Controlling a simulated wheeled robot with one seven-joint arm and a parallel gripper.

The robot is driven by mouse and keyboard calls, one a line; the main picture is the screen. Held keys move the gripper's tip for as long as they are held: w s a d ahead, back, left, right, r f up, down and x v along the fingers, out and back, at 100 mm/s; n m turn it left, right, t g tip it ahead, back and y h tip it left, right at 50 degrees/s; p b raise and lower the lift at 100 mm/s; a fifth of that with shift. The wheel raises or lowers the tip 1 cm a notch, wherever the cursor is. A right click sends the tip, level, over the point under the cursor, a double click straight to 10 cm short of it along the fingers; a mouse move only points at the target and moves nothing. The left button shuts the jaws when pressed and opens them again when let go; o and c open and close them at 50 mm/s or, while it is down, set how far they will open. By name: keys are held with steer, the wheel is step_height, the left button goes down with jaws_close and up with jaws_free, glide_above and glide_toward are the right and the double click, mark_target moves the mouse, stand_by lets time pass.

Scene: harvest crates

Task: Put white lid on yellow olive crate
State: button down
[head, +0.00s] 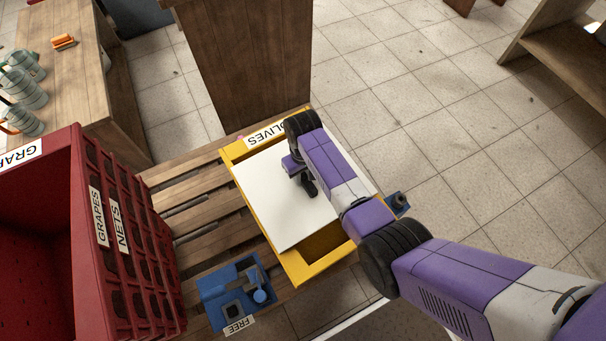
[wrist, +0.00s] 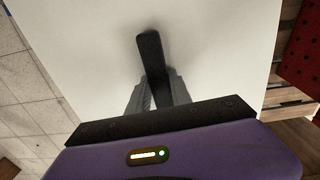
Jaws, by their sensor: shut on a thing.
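The white lid (head: 274,204) is a flat white panel lying over most of the yellow crate (head: 253,223), which is labelled OLIVES at its far end. An open strip of the crate shows at its near end, so the lid does not cover it all in this view. I cannot tell whether the lid rests on the rim or hovers just above it. My gripper (head: 306,184) is over the lid and shut on its dark handle (wrist: 151,62). In the wrist view the lid (wrist: 210,50) fills most of the picture. My arm hides the crate's right side.
A red crate (head: 125,228) labelled GRAPES and NETS stands at the left. A blue device (head: 236,292) with a FREE label sits near the front on the wooden pallet (head: 188,196). A wooden cabinet (head: 250,65) stands behind the crate. Tiled floor lies open to the right.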

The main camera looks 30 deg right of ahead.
steer(key=shift+f+b, duration=0.45)
steer(key=shift+f, duration=0.2)
steer(key=c, duration=1.1)
jaws_free()
steer(key=shift+r+p, duration=1.1)
steer(key=shift+r, duration=2.85)
